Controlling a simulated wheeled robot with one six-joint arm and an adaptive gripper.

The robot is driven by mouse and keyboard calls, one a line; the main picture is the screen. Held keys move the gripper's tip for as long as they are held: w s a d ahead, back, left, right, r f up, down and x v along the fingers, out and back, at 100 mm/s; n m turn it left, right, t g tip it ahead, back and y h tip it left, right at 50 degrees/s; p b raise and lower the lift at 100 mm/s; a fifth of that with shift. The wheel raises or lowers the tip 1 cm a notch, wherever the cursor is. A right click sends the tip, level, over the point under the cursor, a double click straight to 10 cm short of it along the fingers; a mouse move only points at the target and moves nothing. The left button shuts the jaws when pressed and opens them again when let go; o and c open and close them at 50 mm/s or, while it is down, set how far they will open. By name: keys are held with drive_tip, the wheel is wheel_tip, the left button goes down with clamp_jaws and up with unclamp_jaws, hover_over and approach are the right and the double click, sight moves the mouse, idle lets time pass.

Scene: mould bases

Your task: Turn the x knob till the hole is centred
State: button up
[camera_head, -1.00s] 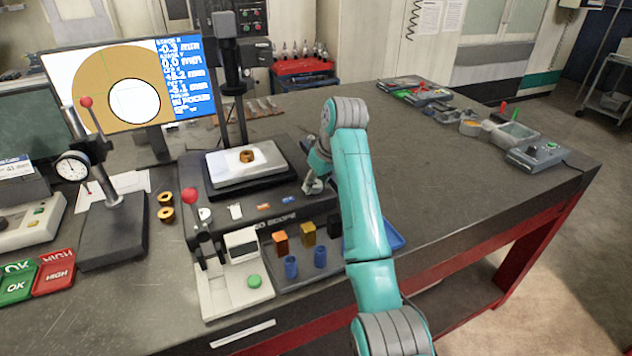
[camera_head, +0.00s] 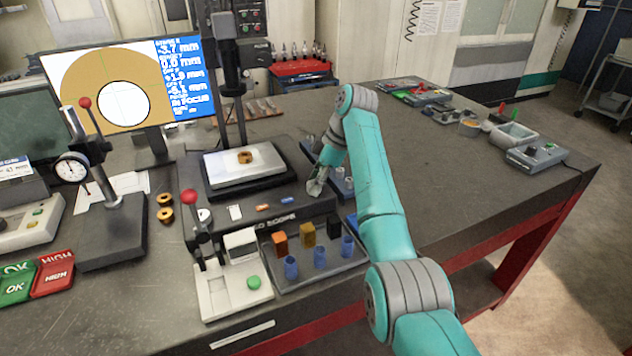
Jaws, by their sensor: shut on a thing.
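The monitor (camera_head: 80,60) shows a tan disc with a white round hole (camera_head: 124,102) and thin crosshair lines. The hole sits low and right of the middle of the picture area. The blue readout beside it seems to read about -3.7 mm on its first line, with "IN FOCUS" lower down. A brass ring (camera_head: 245,157) lies on the white plate of the scope stage (camera_head: 222,170). My gripper (camera_head: 317,187) is at the right side of the scope, shut on what appears to be the x knob, which the fingers hide.
A tray with blue cups (camera_head: 291,268) and small coloured blocks stands in front of the scope. A dial gauge stand (camera_head: 115,220) is further left.

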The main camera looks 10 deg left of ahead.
drive_tip(key=n+g, duration=0.1)
drive_tip(key=n, duration=0.3)
drive_tip(key=shift+w+n+g+h, duration=0.15)
drive_tip(key=shift+n+g+h, duration=0.15)
drive_tip(key=shift+g+h, duration=0.1)
idle(0.4)
drive_tip(key=o, duration=1.1)
drive_tip(key=shift+o, duration=0.2)
wheel_tip(320, 180, up, 10)
